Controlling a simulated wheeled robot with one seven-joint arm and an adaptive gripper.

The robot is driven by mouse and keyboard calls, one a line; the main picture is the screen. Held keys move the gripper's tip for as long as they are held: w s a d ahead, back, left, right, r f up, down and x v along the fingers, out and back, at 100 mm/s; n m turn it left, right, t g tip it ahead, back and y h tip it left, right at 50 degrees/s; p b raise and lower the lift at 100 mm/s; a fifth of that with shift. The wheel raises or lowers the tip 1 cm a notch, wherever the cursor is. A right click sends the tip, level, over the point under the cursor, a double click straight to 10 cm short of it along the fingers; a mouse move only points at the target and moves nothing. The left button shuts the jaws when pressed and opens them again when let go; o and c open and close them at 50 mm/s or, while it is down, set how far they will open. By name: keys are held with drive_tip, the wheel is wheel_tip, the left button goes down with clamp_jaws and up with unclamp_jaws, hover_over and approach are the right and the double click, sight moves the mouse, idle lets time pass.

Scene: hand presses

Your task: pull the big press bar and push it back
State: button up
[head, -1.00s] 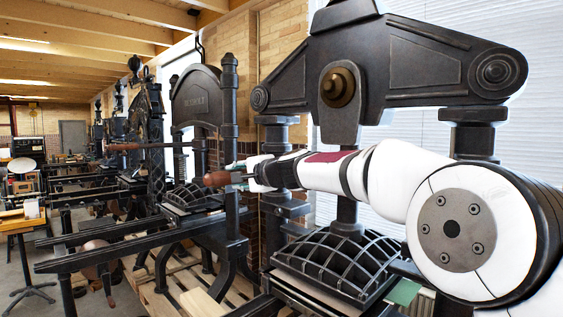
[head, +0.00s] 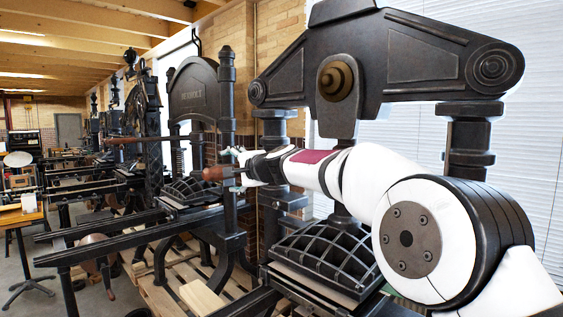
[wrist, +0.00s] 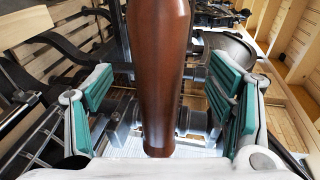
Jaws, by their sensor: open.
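The big press (head: 420,62) is black iron and fills the right of the head view. A bar with a brown wooden handle (head: 213,174) sticks out to the left beside my gripper (head: 238,165). In the wrist view the wooden handle (wrist: 158,70) runs lengthwise between the two teal finger pads of my gripper (wrist: 160,82). Gaps show on both sides of the handle, so the gripper is open around it and not clamped. In the head view my wrist and forearm hide part of the bar and the press middle.
A ribbed black press plate (head: 325,262) lies below my arm. Another press (head: 195,95) stands close behind on the left, with its own wooden-handled bar (head: 130,139). A wooden pallet (head: 165,290) lies on the floor. Open floor (head: 110,300) shows at lower left.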

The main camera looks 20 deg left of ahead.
drive_tip(key=shift+s+d+r, duration=0.1)
drive_tip(key=shift+d+r, duration=0.05)
drive_tip(key=shift+d, duration=0.35)
drive_tip(key=b+v, duration=0.2)
drive_tip(key=v, duration=0.6)
drive_tip(key=shift+s, duration=0.1)
